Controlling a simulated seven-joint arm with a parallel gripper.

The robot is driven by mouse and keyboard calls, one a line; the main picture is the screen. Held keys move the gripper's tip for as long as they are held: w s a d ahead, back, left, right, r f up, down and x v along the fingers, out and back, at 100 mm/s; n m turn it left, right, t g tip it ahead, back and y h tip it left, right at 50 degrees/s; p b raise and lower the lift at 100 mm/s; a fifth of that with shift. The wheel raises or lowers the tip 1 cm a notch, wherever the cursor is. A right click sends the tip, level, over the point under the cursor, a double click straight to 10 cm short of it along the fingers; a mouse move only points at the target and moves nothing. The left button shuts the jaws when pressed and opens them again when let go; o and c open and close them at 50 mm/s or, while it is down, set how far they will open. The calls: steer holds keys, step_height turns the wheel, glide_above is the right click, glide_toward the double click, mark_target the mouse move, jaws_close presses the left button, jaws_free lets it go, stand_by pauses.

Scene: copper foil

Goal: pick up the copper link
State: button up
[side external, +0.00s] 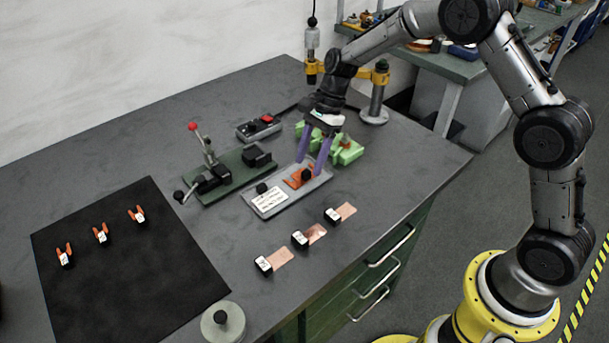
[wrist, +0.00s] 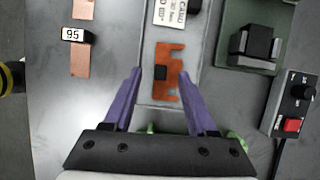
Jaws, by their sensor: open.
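The copper link (wrist: 168,91) is a flat orange piece with notches in one side and a small black block on it. It lies on a grey plate (side external: 271,205) beside a white label, and in the side external view its orange edge (side external: 291,182) shows by my fingers. My gripper (side external: 310,166) has purple fingers pointing down at the link. In the wrist view the fingers of my gripper (wrist: 161,72) stand apart, one on each side of the link, with nothing held. I cannot tell the exact height of the fingertips above the plate.
A green fixture (side external: 346,149) stands close behind my fingers. A dark green clamp device (side external: 222,176) with a red-knobbed lever and a control box with a red button (side external: 259,128) stand left. Three tagged copper strips (side external: 315,234) lie in front. A black mat (side external: 125,260) holds small orange pieces.

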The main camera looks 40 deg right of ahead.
mark_target(303, 173)
steer(key=shift+x, duration=1.35)
jaws_close()
